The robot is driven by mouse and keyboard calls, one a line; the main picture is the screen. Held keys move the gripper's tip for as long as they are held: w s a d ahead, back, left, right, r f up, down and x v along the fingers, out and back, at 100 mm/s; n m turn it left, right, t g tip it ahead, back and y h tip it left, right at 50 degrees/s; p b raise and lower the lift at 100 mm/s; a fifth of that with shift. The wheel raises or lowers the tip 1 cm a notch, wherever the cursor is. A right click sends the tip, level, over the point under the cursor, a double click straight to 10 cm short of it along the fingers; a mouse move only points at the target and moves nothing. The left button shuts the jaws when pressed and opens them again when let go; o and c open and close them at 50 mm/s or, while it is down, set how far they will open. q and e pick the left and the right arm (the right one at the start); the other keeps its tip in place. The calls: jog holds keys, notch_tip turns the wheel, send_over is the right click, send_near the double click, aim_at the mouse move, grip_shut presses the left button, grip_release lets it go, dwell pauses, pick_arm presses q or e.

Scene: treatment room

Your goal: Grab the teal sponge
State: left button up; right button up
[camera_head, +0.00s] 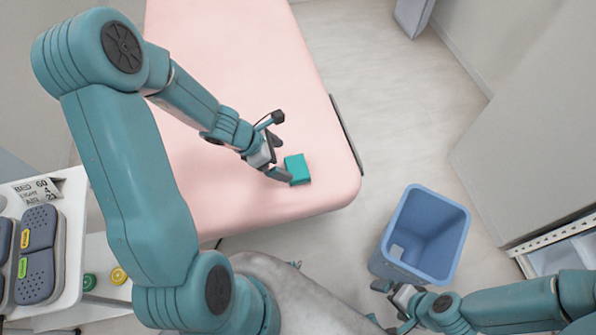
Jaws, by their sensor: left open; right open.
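The teal sponge (298,168) is a small block lying on the pink bed (240,60), near its front right corner. My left gripper (283,157) is open at the left edge of the sponge. One finger is close to the sponge's lower left side; I cannot tell whether it touches. My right gripper (391,306) is open and empty, low in the picture, below the blue bin and well away from the sponge.
A blue open bin (440,196) stands on the floor right of the bed. A white cart (72,245) with grey handsets (40,255) is at the left. A grey cabinet (540,150) stands at the right. The bed around the sponge is clear.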

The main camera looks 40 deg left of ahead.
aim_at(296, 167)
pick_arm(q)
jog(key=shift+w+d+f, duration=0.15)
jog(key=shift+d+f, duration=0.2)
jog(key=shift+f, duration=0.15)
jog(key=b+x, duration=0.2)
jog(key=x, duration=0.2)
jog(key=shift+w+d+b, duration=0.1)
jog(key=shift+w+b, duration=0.1)
jog(key=shift+b, duration=0.15)
jog(key=shift+w+d+f, duration=0.2)
jog(key=shift+f, duration=0.1)
jog(key=c, duration=0.8)
